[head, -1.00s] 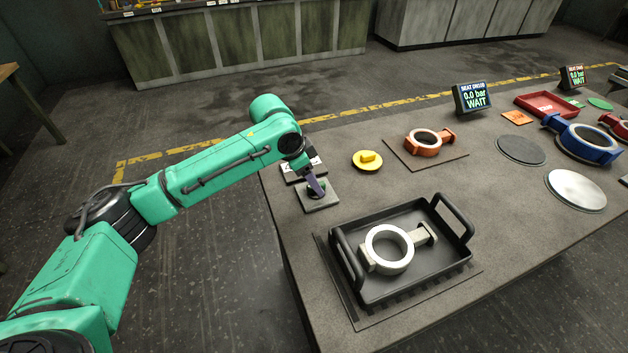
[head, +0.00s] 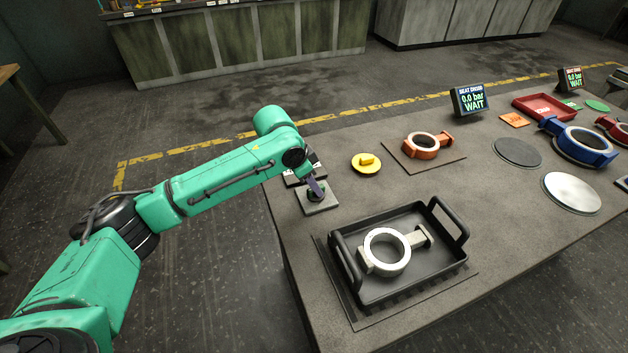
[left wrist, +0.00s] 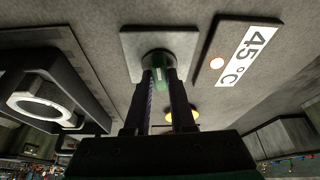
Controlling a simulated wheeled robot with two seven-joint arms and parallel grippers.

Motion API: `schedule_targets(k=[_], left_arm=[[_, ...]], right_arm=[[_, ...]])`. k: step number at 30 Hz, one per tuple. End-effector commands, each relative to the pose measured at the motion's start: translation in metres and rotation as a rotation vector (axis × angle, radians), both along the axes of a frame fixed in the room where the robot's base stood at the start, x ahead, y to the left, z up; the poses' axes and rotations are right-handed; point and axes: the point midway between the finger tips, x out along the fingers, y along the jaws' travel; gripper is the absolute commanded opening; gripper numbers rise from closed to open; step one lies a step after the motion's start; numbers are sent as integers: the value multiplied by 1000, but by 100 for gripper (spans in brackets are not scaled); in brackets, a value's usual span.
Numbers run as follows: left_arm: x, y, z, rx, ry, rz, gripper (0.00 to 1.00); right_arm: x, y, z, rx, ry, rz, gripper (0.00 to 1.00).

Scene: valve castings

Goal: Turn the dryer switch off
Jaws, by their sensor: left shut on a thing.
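The dryer switch is a green knob (left wrist: 161,78) on a dark round base, set on a square grey plate (left wrist: 132,42). In the head view the plate (head: 330,204) lies near the table's left edge, and my gripper largely hides the knob. My left gripper (head: 317,193) points down at the switch. In the left wrist view its two fingers (left wrist: 162,90) stand on either side of the knob, shut on it. My right gripper is not in view.
A black handled tray (head: 432,262) with a pale ring casting (head: 386,252) stands in front on the table. A yellow round piece (head: 366,163) and an orange casting (head: 427,145) lie right of the switch. Two "WAIT" displays (head: 468,100) stand farther back.

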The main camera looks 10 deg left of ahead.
Motion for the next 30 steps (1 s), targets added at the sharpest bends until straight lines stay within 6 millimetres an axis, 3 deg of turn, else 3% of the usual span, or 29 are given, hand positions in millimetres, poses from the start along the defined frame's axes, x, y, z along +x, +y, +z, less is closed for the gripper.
schedule_targets(k=[1,15,30], left_arm=[[-1,0,7,1,1,27,0],[-2,-3,8,-1,3,440,0],[-3,-6,5,0,2,918,0]], right_arm=[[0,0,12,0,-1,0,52],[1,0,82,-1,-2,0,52],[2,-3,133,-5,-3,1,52]])
